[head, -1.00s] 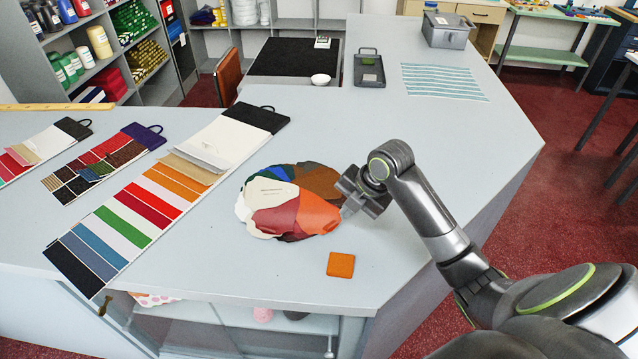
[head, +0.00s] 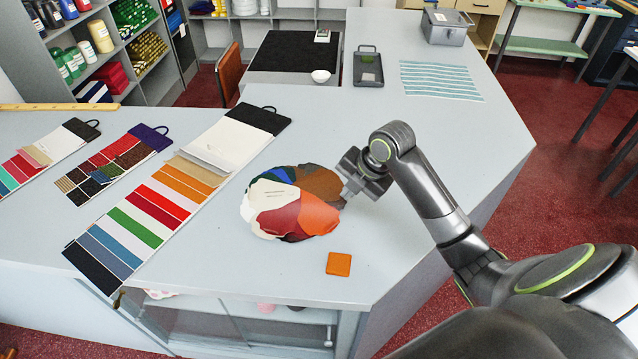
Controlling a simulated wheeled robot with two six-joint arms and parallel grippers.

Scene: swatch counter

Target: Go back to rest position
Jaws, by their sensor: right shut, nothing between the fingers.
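My right gripper (head: 347,197) is shut and empty. Its fingertips are at the right edge of a fan of coloured leather swatches (head: 296,212) on the counter. I cannot tell whether they touch the fan. My right arm reaches in from the lower right. My left gripper does not show in the head view.
An orange square (head: 339,264) lies on the grey counter (head: 230,268) near its front edge. Long swatch cards (head: 150,217) lie at the left. A dark tray (head: 368,68), a striped sheet (head: 438,80) and a grey metal box (head: 447,27) are at the back. The counter's middle right is clear.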

